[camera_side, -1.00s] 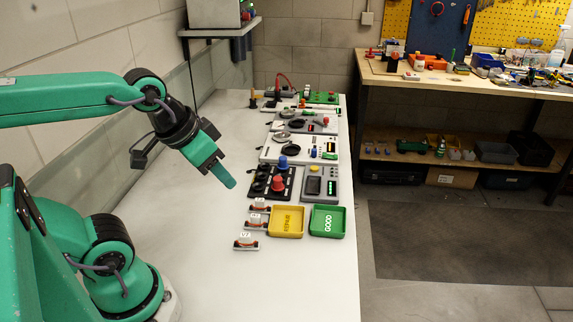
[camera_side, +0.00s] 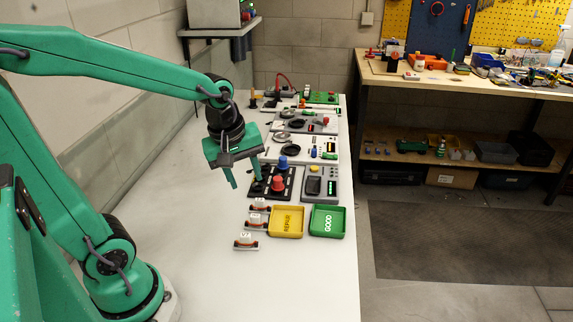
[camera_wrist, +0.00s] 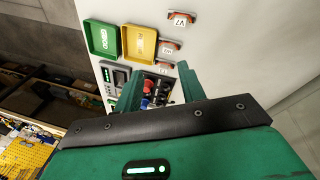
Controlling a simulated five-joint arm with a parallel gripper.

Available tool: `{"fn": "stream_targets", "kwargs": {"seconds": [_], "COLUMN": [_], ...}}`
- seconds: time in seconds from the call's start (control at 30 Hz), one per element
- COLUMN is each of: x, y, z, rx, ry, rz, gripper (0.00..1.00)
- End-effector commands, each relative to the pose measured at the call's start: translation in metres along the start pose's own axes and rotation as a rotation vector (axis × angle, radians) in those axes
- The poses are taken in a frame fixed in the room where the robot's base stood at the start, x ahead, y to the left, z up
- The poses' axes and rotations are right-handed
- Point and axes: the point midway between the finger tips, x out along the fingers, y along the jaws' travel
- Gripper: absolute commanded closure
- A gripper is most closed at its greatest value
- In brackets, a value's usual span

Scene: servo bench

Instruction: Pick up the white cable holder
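My gripper (camera_side: 245,180) is above the bench, pointing down, with its two green fingers apart and nothing seen between them. In the wrist view my gripper (camera_wrist: 157,78) also shows its fingers spread, over the panel with red and blue buttons. I cannot pick out a white cable holder for certain. Several small white-topped pieces with orange-brown bases stand left of the yellow tray: the near piece (camera_side: 246,239), the middle one (camera_side: 256,218) and the far one (camera_side: 260,203). The wrist view shows the near piece (camera_wrist: 181,20) with a V7-like label.
A yellow REPAIR tray (camera_side: 271,232) and a green GOOD tray (camera_side: 312,233) look empty. A black panel (camera_side: 263,194) with a red button and a grey tester (camera_side: 311,197) stand behind them. More devices line the bench's far end. The bench's left side is clear.

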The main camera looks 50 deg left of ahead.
Motion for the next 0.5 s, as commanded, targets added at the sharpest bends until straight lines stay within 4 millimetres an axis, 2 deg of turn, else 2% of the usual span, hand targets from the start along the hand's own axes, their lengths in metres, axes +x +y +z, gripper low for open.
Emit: {"fn": "stream_targets", "kwargs": {"seconds": [0.5], "x": [0.076], "y": [0.007], "z": [-0.034], "rx": [-0.809], "ry": [-0.007], "rz": [-0.177], "gripper": [0.6]}}
